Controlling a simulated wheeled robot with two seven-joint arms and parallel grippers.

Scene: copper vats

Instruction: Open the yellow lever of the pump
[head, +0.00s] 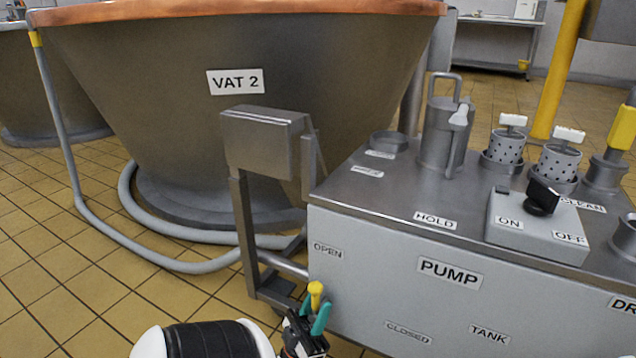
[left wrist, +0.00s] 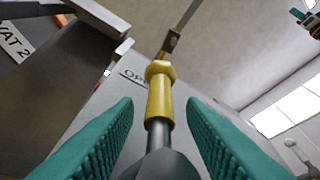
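The yellow lever (head: 316,289) of the pump sticks out at the lower front left of the grey pump cabinet (head: 380,275), below the OPEN label and left of the CLOSED label. In the left wrist view the lever's yellow grip (left wrist: 160,97) on a grey rod points up the picture, toward the OPEN label (left wrist: 133,77). My left gripper (head: 316,306) is open, with one teal finger on each side of the lever and a gap on both sides. A small teal and dark part at the top right of the left wrist view looks like my right gripper (left wrist: 300,16); its fingers are unclear.
A metal box on a post (head: 264,142) stands left of the cabinet, before VAT 2 (head: 300,70). A grey hose (head: 200,266) runs along the tiled floor. The cabinet top holds a steel jug (head: 438,135), strainers and an ON/OFF switch box (head: 535,228).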

